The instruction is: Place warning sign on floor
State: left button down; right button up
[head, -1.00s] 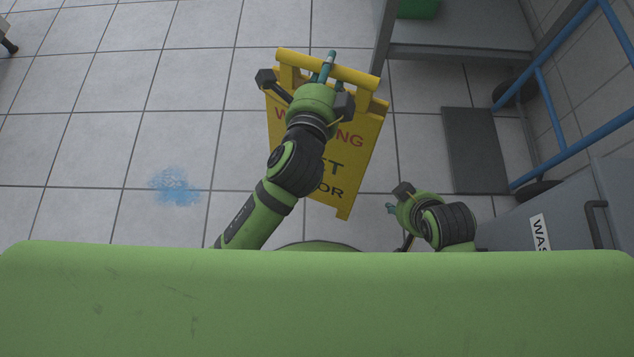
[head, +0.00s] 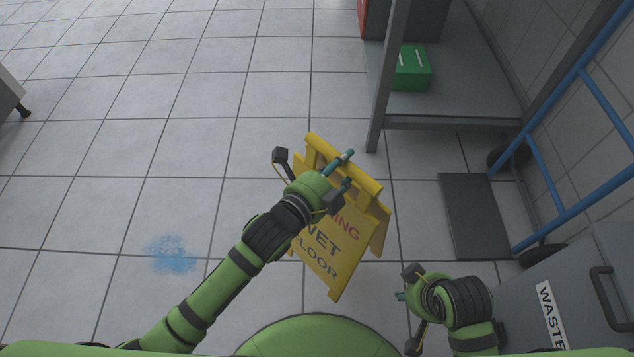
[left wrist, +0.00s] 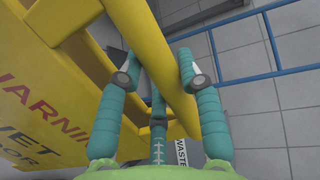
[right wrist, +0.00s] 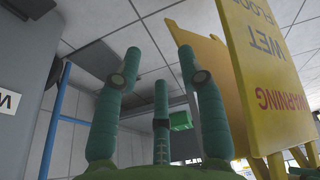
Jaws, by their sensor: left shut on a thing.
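The yellow warning sign (head: 322,258) is a folding A-frame with "WARNING WET FLOOR" on its panel, right of centre in the head view. My left gripper (head: 346,169) is shut on its top bar, which runs between the fingers in the left wrist view (left wrist: 160,62). The sign is roughly upright with its two panels a little apart. I cannot tell whether its feet touch the floor. My right gripper (head: 401,296) is open and empty, low and to the right of the sign. The sign's panel also shows close by in the right wrist view (right wrist: 262,75).
A blue wet patch (head: 170,255) lies on the tiled floor at left, with clear floor around it. A grey rack (head: 455,121) with a green box (head: 412,68) stands behind at right. A dark mat (head: 474,215), blue rails (head: 544,178) and a waste bin (head: 585,300) fill the right side.

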pick_arm(q)
jog(key=w+a+f, duration=0.1)
jog(key=w+a+f+b, duration=0.1)
jog(key=a, duration=0.1)
jog(key=shift+w+a+f, duration=0.1)
jog(key=shift+w+a, duration=0.05)
jog(key=shift+w+a+f+b, duration=0.4)
jog(key=shift+w+a+f, duration=0.15)
jog(key=shift+a+f, duration=0.2)
jog(key=shift+f, duration=0.1)
notch_tip(320, 180, down, 3)
jog(key=shift+f+b, duration=0.1)
jog(key=shift+b, duration=0.7)
pick_arm(e)
jog(key=w+a+r+t+y, duration=0.1)
jog(key=w+a+r+t, duration=0.2)
jog(key=w+r+t, duration=0.2)
jog(key=w+a+r+n+t+y, duration=0.1)
jog(key=w+a+r+t+y, duration=0.1)
jog(key=w+r+t, duration=0.3)
notch_tip(320, 180, up, 3)
jog(key=w+a, duration=0.1)
jog(key=w, duration=0.1)
jog(key=shift+w, duration=0.35)
pick_arm(q)
jog(key=shift+f, duration=0.1)
pick_arm(e)
jog(key=shift+a+r, duration=0.1)
